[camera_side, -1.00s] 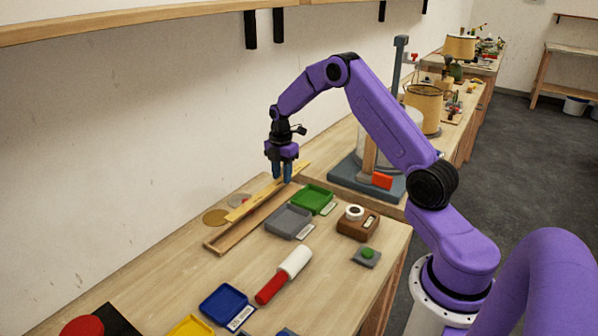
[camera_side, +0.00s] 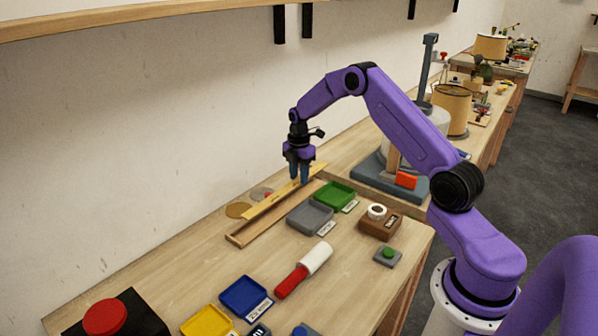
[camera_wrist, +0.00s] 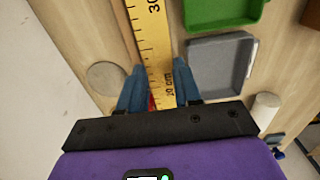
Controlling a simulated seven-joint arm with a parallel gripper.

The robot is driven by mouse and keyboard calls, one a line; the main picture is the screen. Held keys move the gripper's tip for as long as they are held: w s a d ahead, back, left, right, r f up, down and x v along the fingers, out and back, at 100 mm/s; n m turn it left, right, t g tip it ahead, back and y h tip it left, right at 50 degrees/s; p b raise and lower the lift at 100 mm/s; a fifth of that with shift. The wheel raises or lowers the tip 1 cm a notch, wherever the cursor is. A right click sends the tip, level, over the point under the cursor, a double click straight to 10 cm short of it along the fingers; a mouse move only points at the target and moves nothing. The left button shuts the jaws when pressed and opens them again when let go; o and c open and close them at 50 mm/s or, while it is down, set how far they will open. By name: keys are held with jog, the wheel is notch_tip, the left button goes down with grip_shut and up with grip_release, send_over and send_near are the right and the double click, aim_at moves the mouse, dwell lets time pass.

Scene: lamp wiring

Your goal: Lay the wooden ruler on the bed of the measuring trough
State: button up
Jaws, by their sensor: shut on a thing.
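The yellow wooden ruler (camera_side: 265,205) is gripped between the blue fingertips of my gripper (camera_side: 300,180). In the wrist view the ruler (camera_wrist: 155,45) runs lengthwise between the fingers (camera_wrist: 152,90), its scale facing up. The measuring trough (camera_side: 262,229) is a long, narrow wooden channel on the bench. The ruler lies roughly along the trough's direction and appears over its wall-side part. Its near end stops a little short of the trough's near end. I cannot tell whether the ruler touches the trough. The fingers hide part of the ruler.
A grey tray (camera_side: 309,216) and a green tray (camera_side: 335,196) stand close right of the trough. Flat round discs (camera_side: 238,210) lie on its wall side. A red-and-white cylinder (camera_side: 303,270) lies nearer. A wooden box (camera_side: 381,226) with a white ring stands farther right.

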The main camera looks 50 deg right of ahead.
jog(key=shift+f, duration=2.65)
jog(key=o, duration=1.5)
jog(key=shift+s+f, duration=0.1)
jog(key=shift+c, duration=0.3)
jog(key=shift+c, duration=0.2)
